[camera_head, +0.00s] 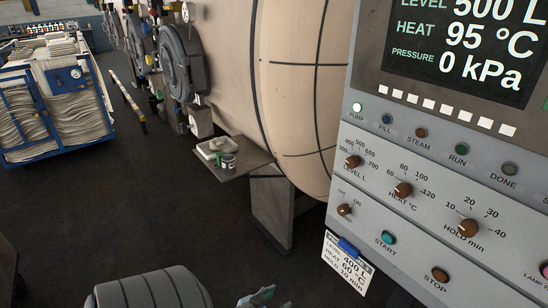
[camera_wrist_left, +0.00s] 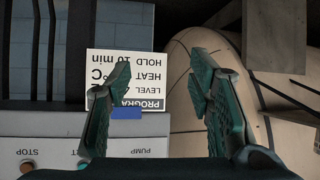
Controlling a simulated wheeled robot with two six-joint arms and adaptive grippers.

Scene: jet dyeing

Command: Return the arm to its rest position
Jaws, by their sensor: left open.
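My left gripper (camera_head: 262,297) shows at the bottom edge of the head view, below and left of the control panel and apart from it. Most of its arm is out of the picture. In the left wrist view the gripper (camera_wrist_left: 160,88) has its two teal fingers spread, with nothing between them. A white program card (camera_head: 345,270) with a blue clip hangs at the panel's lower left edge; it also shows upside down behind the left finger in the wrist view (camera_wrist_left: 145,62). My right gripper is not in view.
The control panel (camera_head: 400,190) with knobs and buttons fills the right side; its screen (camera_head: 465,45) reads 500 L, 95 °C, 0 kPa. A large beige vessel (camera_head: 295,90) stands behind it. A small shelf (camera_head: 245,160) holds a cup. A blue-framed cart (camera_head: 55,150) stands left; dark floor lies between.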

